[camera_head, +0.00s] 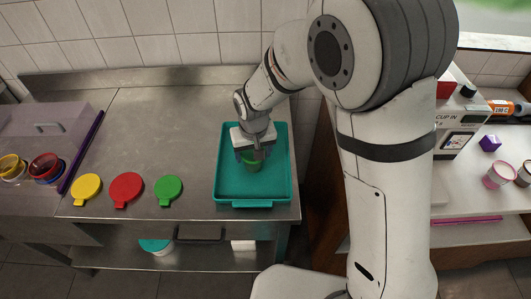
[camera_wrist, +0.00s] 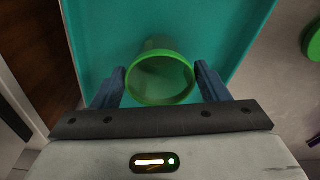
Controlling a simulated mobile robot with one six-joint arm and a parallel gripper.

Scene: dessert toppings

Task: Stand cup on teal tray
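A green cup (camera_wrist: 160,78) is in the wrist view with its round open mouth facing the camera. In the head view the cup (camera_head: 253,166) shows just below my gripper (camera_head: 254,155), over the floor of the teal tray (camera_head: 225,185). In the wrist view my gripper (camera_wrist: 160,76) has its two blue fingers on either side of the cup's rim, close against it, with no clear gap. The cup looks upright. I cannot tell whether its base touches the tray.
Green (camera_head: 168,188), red (camera_head: 125,187) and yellow (camera_head: 87,187) lids lie on the steel counter left of the tray. A white machine (camera_head: 455,125) stands at the right.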

